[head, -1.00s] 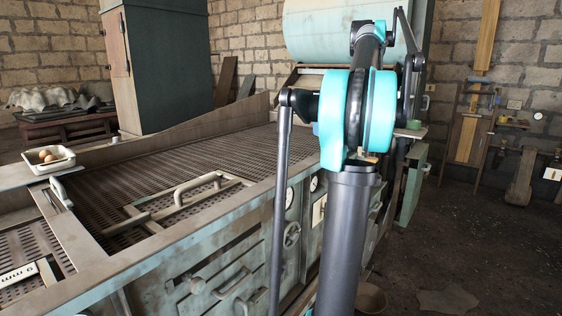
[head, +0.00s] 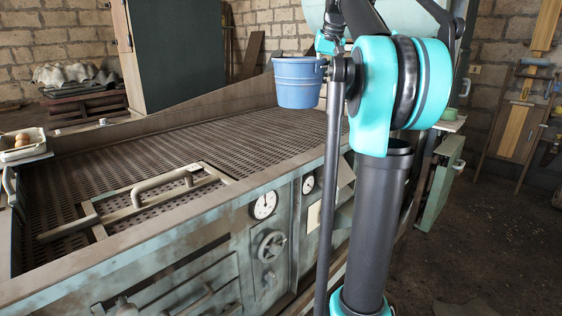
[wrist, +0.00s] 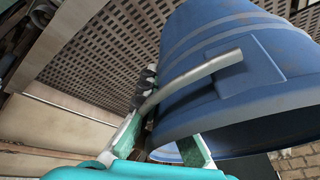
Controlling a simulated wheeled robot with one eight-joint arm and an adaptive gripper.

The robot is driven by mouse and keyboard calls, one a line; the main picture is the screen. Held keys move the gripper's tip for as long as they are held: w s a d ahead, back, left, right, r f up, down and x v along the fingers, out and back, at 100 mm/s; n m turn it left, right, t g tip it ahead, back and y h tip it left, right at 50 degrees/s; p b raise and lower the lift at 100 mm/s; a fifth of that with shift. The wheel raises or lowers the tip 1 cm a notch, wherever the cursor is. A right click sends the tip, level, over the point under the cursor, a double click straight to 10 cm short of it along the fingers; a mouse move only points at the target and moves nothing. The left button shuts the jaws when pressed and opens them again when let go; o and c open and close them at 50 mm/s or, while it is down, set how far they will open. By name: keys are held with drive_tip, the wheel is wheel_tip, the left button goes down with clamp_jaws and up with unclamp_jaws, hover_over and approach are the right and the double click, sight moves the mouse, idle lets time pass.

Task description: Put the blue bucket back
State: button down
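My gripper (wrist: 162,132) is shut on the bucket's wall at the rim, one finger outside and the other at the open mouth. The handle's lower end is close to the fingers. In the head view my gripper is mostly hidden behind the bucket and arm.
A green machine with a wide grate (head: 150,165) and a metal frame handle (head: 150,190) lies below and left. Gauges and a handwheel (head: 271,246) stick out of its front. A tray with eggs (head: 22,146) sits at the far left. Floor at right is open.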

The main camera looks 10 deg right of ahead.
sight(310, 101)
drive_tip(key=shift+n, duration=0.7)
drive_tip(key=a, duration=0.6)
drive_tip(key=shift+s+a+r, duration=0.1)
drive_tip(key=shift+s+r, duration=0.1)
drive_tip(key=shift+r, duration=0.1)
drive_tip(key=shift+a+f+y, duration=0.15)
drive_tip(key=shift+f+y, duration=0.15)
wheel_tip(310, 101, down, 19)
drive_tip(key=shift+f, duration=0.1)
drive_tip(key=shift+f, duration=0.1)
drive_tip(key=c, duration=2.1)
unclamp_jaws()
drive_tip(key=shift+c, duration=0.2)
drive_tip(key=o, duration=0.4)
drive_tip(key=v, duration=1.2)
